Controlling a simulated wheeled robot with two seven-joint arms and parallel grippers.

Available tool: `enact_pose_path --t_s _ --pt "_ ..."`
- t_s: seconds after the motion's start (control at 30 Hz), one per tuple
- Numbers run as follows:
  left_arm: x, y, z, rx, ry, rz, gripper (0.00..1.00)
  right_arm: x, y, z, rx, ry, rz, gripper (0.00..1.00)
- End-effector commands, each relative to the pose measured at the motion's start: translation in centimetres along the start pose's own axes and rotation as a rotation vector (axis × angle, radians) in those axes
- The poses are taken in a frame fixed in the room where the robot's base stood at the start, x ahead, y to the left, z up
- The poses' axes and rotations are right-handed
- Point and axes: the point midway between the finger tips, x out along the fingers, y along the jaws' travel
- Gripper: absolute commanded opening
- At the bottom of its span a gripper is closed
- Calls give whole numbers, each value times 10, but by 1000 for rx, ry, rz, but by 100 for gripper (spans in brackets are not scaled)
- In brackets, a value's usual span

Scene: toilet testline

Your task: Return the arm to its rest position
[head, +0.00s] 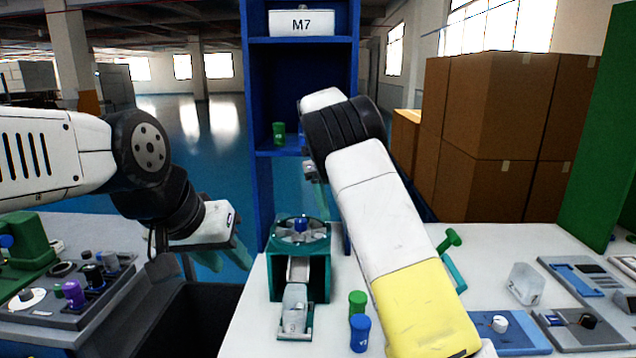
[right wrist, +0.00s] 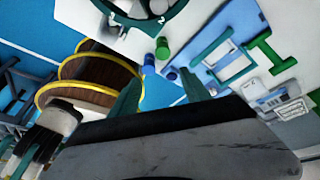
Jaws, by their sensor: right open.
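My right arm (head: 385,240) rises from the bottom of the head view and bends at a black joint over the table. Its gripper is mostly hidden behind that arm in the head view. In the right wrist view my right gripper (right wrist: 160,92) has its two teal fingers apart, with nothing between them. My left arm (head: 60,155) comes in from the left. My left gripper (head: 224,256) hangs over the gap beside the white table, its teal fingers apart and empty.
A teal fixture (head: 314,262) stands on the white table (head: 245,335). Green (head: 357,302) and blue (head: 360,335) cylinders stand near my right arm. A blue shelf (head: 255,190) labelled M7 is behind. Brown boxes (head: 495,110) are stacked right. Control panels (head: 570,285) lie right.

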Motion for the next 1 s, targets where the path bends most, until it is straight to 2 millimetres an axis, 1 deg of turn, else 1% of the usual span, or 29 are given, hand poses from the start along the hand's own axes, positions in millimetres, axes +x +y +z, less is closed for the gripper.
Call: enact_pose_path --t_s 0.17,0.37,0.47,0.57,0.7,0.77,0.8,0.87,1.0 --pt "0 0 0 0 1 0 36 -5 -6 -18 -83 -49 20 55" --pt "0 0 0 0 1 0 36 -11 -12 -48 -249 -141 35 55" --pt "0 0 0 0 1 0 36 -14 -13 -68 -361 -202 30 55" --pt "0 0 0 0 1 0 36 -17 -11 -95 -512 -283 7 55" --pt "0 0 0 0 1 0 36 -19 2 -138 -789 -407 -85 55" --pt "0 0 0 0 1 0 36 -20 10 -155 -912 -451 -146 55" --pt "0 0 0 0 1 0 36 -19 17 -166 -993 -474 -192 55" --pt "0 0 0 0 1 0 36 -17 28 -182 -1115 -500 -267 55" --pt "0 0 0 0 1 0 36 -10 58 -217 -1392 -516 -475 55"
